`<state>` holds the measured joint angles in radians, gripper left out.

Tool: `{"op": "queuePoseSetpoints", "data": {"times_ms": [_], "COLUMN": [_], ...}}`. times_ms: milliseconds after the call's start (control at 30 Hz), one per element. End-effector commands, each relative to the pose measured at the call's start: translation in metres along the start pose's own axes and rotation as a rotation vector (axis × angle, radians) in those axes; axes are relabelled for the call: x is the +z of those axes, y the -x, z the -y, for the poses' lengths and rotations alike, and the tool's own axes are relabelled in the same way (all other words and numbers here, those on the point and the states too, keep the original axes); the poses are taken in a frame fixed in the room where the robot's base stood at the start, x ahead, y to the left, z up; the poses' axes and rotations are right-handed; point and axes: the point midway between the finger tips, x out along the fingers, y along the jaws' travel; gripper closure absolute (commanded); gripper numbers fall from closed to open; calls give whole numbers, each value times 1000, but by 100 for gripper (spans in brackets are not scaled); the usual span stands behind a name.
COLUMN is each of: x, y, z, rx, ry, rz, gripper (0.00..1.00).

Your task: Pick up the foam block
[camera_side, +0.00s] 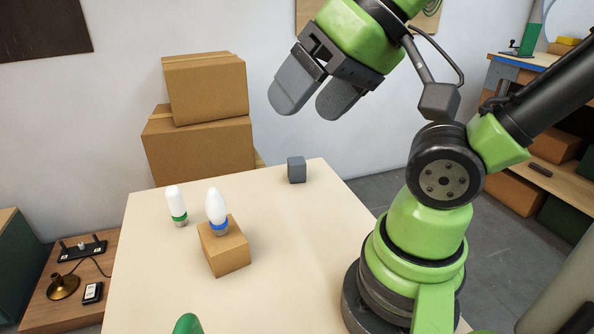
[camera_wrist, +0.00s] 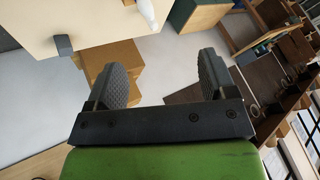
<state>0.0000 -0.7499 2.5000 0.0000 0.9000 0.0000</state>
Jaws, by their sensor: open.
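The foam block, a small dark grey cube (camera_side: 297,169), sits on the table (camera_side: 290,230) near its far edge in the side view. In the wrist view the grey block (camera_wrist: 62,46) shows at the table's edge, left of my fingers. My gripper (camera_side: 317,100) is high above the table and the block. Its two grey fingers are apart with nothing between them. In the wrist view the fingers of my gripper (camera_wrist: 163,80) are also spread and empty, well apart from the block.
A white bulb with a green band (camera_side: 177,207) stands on the table's left. A bulb with a blue band (camera_side: 217,210) stands on a small cardboard box (camera_side: 224,250). A green rounded object (camera_side: 188,324) is at the front. Stacked cartons (camera_side: 205,88) stand behind the table.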

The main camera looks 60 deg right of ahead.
Motion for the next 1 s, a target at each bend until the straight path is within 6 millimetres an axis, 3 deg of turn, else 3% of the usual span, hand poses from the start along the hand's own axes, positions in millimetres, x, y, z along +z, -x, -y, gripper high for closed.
{"op": "queuePoseSetpoints", "data": {"times_ms": [267,467,733,867,1000], "x": [-4,-45,-118,-136,-140], "y": [-2,-22,-79,-111,-147], "z": [-2,-24,-105,-157,-215], "rx": [13,163,430,521,586], "ry": [-9,-97,-253,-315,-375], "rz": [-1,-14,-33,-26,-10], "gripper": [22,22,22,22,22]}}
